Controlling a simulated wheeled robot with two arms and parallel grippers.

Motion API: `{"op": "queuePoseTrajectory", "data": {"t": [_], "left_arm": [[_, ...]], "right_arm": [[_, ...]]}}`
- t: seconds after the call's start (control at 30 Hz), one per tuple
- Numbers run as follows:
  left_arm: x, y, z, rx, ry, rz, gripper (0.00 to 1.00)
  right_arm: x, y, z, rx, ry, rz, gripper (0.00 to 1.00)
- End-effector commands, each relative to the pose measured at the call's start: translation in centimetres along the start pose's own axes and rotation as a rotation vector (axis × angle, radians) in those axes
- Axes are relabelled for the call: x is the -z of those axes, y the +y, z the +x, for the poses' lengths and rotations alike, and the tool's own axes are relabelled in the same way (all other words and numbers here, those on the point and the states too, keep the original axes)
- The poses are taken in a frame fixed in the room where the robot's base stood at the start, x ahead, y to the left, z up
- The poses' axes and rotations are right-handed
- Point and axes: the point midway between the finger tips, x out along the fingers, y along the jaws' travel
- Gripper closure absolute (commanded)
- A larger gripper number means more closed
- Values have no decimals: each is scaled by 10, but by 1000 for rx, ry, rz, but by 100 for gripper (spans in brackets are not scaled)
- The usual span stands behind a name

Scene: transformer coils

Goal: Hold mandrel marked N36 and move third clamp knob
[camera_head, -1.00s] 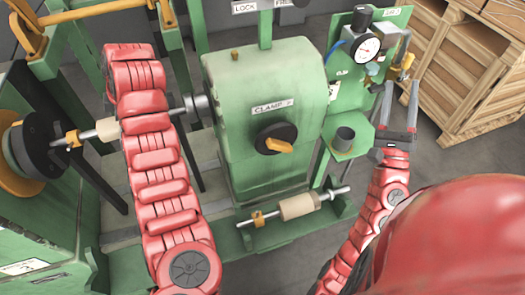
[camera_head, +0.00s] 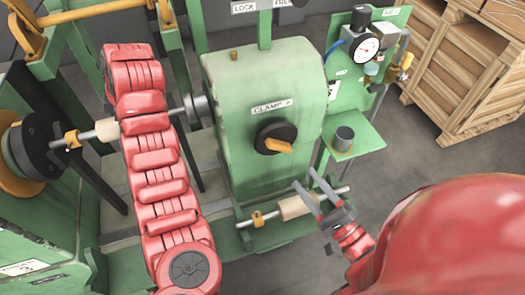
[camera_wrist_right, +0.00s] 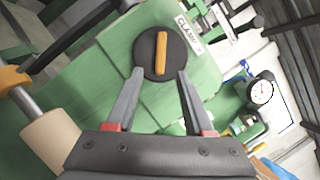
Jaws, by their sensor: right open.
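The clamp knob, a black disc with an orange bar (camera_head: 275,138), sits on the front of the green housing below a "CLAMP" label. It also shows in the right wrist view (camera_wrist_right: 161,52), ahead of the fingertips. One mandrel with a cream sleeve (camera_head: 106,130) spans the machine behind my left arm. Another mandrel (camera_head: 295,207) with a cream sleeve and orange collar lies low before the housing; its sleeve shows in the wrist view (camera_wrist_right: 52,138). I cannot read N36 on either. My right gripper (camera_head: 304,178) is open and empty, below and right of the knob. My left gripper is not visible.
A green panel with a pressure gauge (camera_head: 367,48) stands right of the housing. A small green shelf (camera_head: 362,147) holds a dark cup (camera_head: 343,139). Wooden crates (camera_head: 470,70) stand at the back right. Grey floor is clear right of the shelf.

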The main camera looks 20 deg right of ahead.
Motion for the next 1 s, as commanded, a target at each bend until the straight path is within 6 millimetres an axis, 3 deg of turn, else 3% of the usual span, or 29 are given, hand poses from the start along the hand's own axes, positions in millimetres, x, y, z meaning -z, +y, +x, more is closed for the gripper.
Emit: {"op": "queuePoseTrajectory", "data": {"t": [0.7, 1.0], "left_arm": [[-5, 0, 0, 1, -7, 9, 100], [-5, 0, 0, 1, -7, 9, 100]], "right_arm": [[0, 2, 76, -5, -4, 1, 48], [1, 0, 94, -1, 0, 0, 48]]}}
